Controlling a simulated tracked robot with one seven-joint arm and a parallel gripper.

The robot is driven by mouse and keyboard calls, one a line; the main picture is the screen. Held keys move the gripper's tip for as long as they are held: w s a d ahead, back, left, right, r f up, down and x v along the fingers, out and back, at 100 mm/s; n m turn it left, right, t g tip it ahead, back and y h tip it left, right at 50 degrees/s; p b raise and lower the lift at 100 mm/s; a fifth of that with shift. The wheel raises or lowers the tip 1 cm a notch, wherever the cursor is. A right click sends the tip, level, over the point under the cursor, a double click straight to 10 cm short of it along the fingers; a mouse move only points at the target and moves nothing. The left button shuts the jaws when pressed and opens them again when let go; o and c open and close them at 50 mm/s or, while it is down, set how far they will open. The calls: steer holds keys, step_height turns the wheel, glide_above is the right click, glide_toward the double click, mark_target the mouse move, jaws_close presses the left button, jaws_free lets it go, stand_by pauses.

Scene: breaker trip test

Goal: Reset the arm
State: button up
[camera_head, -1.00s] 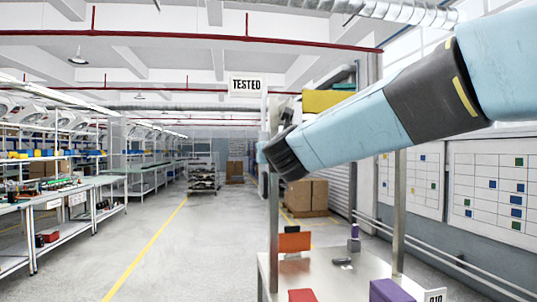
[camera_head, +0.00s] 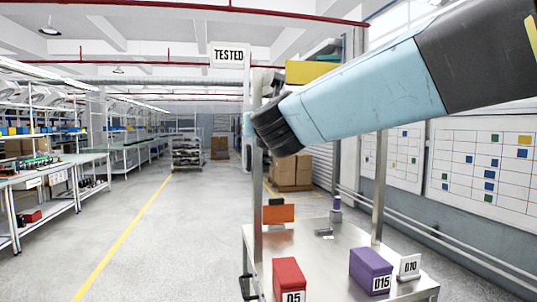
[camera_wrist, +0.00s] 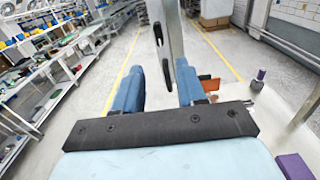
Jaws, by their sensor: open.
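My arm reaches in from the upper right in the head view, and its dark end joint (camera_head: 275,128) hangs in front of the cart's left upright. My gripper (camera_wrist: 158,88) is open in the wrist view, with its two blue fingers apart and no object held. A metal post shows beyond and between the fingers; I cannot tell how close it is. In the head view the fingers are mostly hidden behind the arm's end.
A metal cart (camera_head: 330,262) carries a red D5 block (camera_head: 288,278), a purple D15 block (camera_head: 370,268), a white D10 tag (camera_head: 409,267) and an orange block (camera_head: 278,213). A TESTED sign (camera_head: 228,55) hangs above.

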steer(key=shift+d, duration=0.1)
steer(key=s+d+f+n+g+h, duration=0.2)
steer(key=s+d+f+n+g, duration=0.2)
steer(key=s+d+f+n, duration=0.3)
steer(key=s+d+f+n+g+h, duration=0.1)
steer(key=s+d+f+n+g, duration=0.2)
steer(key=s+d+f+n, duration=0.5)
steer(key=s+d+f+n+g+h, duration=0.2)
steer(key=s+d+f+n+g, duration=0.2)
steer(key=s+d+f+n, duration=0.3)
steer(key=d+f+n, duration=0.4)
steer(key=d+n, duration=0.5)
steer(key=n, duration=0.1)
steer(key=shift+s+d+n+g+h, duration=0.2)
steer(key=shift+d+n+g+h, duration=0.05)
steer(key=shift+n+g+h, duration=0.05)
